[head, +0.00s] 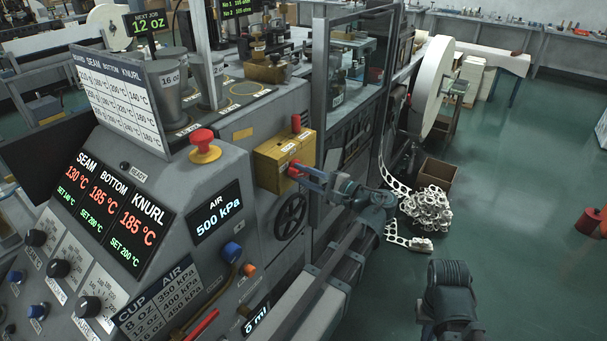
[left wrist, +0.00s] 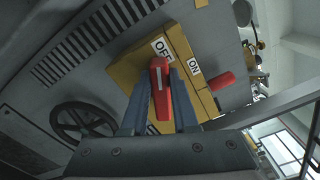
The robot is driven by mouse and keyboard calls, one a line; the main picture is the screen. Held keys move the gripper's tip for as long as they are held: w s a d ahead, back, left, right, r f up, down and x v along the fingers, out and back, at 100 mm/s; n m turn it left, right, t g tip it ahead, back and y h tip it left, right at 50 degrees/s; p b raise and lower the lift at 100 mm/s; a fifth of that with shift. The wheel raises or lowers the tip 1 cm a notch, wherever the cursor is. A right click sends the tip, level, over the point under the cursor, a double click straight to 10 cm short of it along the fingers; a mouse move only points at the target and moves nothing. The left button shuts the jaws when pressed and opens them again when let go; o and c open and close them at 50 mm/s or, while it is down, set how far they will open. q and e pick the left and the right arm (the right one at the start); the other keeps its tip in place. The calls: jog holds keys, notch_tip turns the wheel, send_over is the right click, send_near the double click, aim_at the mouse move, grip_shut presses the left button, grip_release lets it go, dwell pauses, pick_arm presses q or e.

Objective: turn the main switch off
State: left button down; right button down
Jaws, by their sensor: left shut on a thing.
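The main switch is a yellow box (head: 283,158) on the side of the grey machine, with a red handle. In the left wrist view the box (left wrist: 185,55) carries an OFF label (left wrist: 162,48) and an ON label (left wrist: 193,66). The red handle (left wrist: 160,85) stands out towards the camera, its top end close beside the OFF label. My left gripper (head: 297,170) is shut on the handle. In the left wrist view its two fingers (left wrist: 160,95) lie on either side of the handle.
A second red peg (head: 296,122) sticks out by the top of the box; it also shows in the left wrist view (left wrist: 221,80). A black handwheel (head: 290,216) is below the box. A red emergency button (head: 204,141) is to its left.

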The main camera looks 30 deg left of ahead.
pick_arm(q)
jog(key=n, duration=0.2)
jog(key=f+n+b, duration=0.1)
jog(key=n, duration=0.1)
jog(key=shift+s+n, duration=0.15)
jog(key=shift+n, duration=0.25)
pick_arm(e)
jog(key=shift+f, duration=0.5)
pick_arm(q)
jog(key=shift+f+n, duration=0.1)
jog(key=shift+n, duration=0.2)
jog(key=c, duration=0.7)
grip_release()
jog(key=shift+d, duration=0.1)
pick_arm(e)
jog(key=shift+d, duration=0.15)
